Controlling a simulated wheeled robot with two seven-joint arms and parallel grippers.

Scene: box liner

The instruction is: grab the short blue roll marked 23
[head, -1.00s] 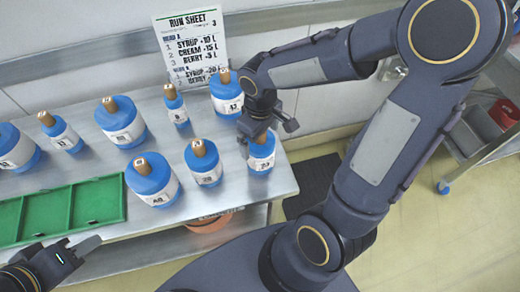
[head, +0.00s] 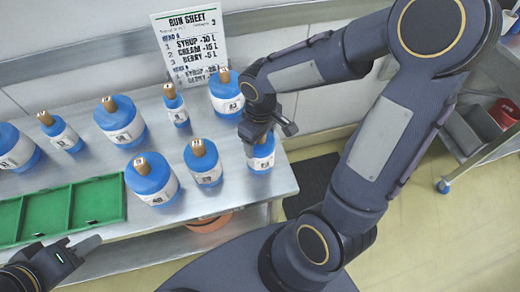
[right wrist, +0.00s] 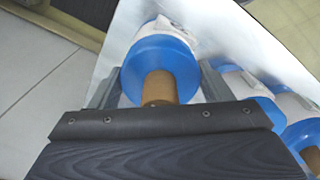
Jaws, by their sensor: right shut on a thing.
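A short blue roll with a white label (head: 262,162) stands at the right end of the metal table. Its label seems to read 23, though the print is small. My right gripper (head: 262,140) is over its top and shut on it, hiding its brown core in the head view. In the right wrist view the blue roll (right wrist: 160,62) with its brown core (right wrist: 160,88) sits between the two grey fingers (right wrist: 158,85). My left gripper (head: 82,252) is open and empty at the lower left, near the green tray.
Several other blue rolls, such as one marked 28 (head: 203,163) and one marked 40 (head: 152,180), stand close by on the left. A green tray (head: 124,200) lies at the table's front left. A run sheet (head: 192,45) stands behind.

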